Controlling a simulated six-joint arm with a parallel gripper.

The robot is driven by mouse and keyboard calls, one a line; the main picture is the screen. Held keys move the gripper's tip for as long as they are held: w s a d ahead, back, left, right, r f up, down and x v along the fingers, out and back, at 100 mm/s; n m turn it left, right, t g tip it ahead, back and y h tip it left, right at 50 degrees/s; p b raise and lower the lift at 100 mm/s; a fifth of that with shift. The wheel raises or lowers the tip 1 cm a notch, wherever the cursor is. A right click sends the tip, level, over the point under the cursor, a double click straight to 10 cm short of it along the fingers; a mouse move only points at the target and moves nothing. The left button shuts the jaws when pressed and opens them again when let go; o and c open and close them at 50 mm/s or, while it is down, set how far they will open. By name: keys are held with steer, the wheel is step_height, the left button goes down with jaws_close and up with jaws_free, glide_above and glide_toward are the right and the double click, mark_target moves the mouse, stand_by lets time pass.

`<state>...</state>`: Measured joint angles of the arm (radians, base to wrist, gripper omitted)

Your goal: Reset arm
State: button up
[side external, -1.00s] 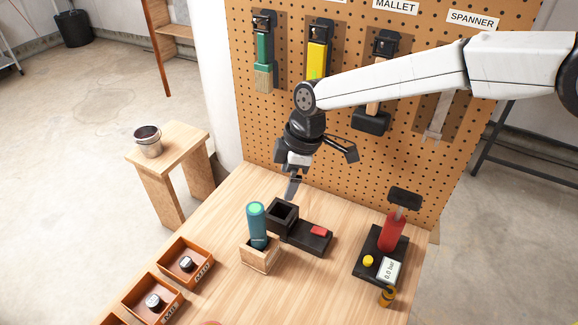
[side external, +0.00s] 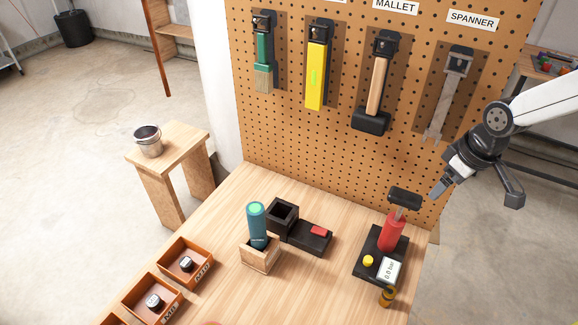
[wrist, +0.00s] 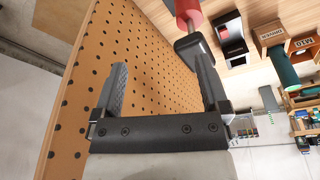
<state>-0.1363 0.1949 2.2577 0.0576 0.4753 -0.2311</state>
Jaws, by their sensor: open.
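My gripper (side external: 437,190) is in the air at the right of the side external view, just right of the red pump's black handle. In the wrist view my gripper (wrist: 163,85) has its two fingers spread apart with nothing between them. The red pump (side external: 392,236) stands on a black base on the bench, with a gauge reading 0.0 bar beside it. In the wrist view the red pump (wrist: 187,12) and its black handle (wrist: 192,47) show beyond the right finger. I cannot tell how far they are from that finger.
The pegboard (side external: 300,130) holds a brush, a yellow tool, a mallet (side external: 375,90) and a spanner (side external: 448,92). On the bench (side external: 225,215) stand a teal cylinder (side external: 256,225) in a wooden holder, a black socket block (side external: 300,232) and orange bins (side external: 186,262). A stool holds a metal cup (side external: 147,141).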

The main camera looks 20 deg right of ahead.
steer(key=s+d+f+m, duration=0.1)
steer(key=s+d+m, duration=0.2)
steer(key=s+d, duration=0.2)
steer(key=s, duration=0.3)
steer(key=shift+d+f+m+h, duration=0.15)
steer(key=shift+d+m+h, duration=0.1)
steer(key=shift+m+h, duration=0.05)
steer(key=shift+s, duration=0.1)
stand_by(0.5)
